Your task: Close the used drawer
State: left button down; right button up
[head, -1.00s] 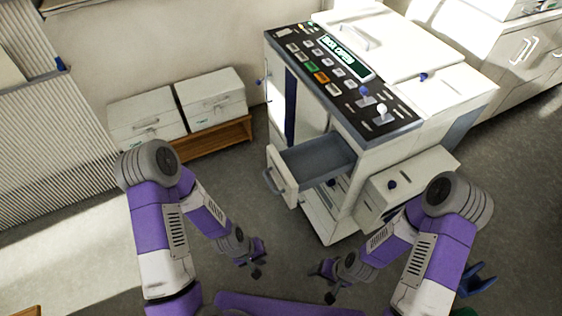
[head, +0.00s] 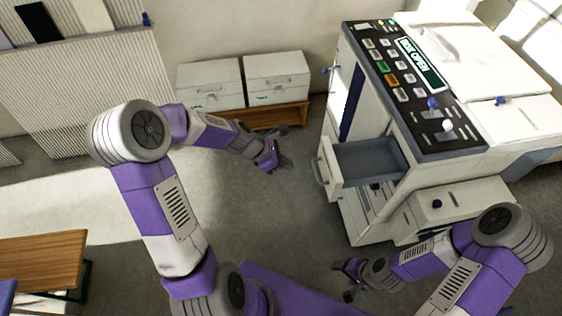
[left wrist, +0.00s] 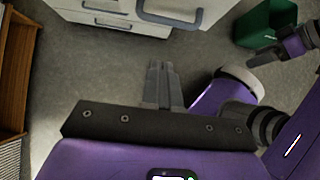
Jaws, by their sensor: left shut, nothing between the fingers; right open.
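The used drawer is the open drawer (head: 368,160) on the left side of the white machine (head: 440,190). It sticks out to the left, is empty inside, and has a handle (head: 322,172) on its front. The handle also shows at the top of the left wrist view (left wrist: 170,14). My left gripper (head: 282,160) is shut and empty, a short way left of the drawer front and not touching it. Its fingers show in the left wrist view (left wrist: 163,75). My right gripper (head: 346,280) is open and empty, low in front of the machine.
Two white boxes (head: 210,84) sit on a low wooden stand (head: 270,117) at the back wall. A wooden table (head: 40,260) is at the lower left. A green bin (left wrist: 262,24) shows in the left wrist view. The floor between my left gripper and the drawer is clear.

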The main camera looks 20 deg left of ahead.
pick_arm(q)
jog(key=w+d+f+b, duration=0.1)
jog(key=w+d+f, duration=0.3)
jog(key=d, duration=0.1)
jog(key=shift+d+f, duration=0.2)
jog(key=shift+d, duration=0.1)
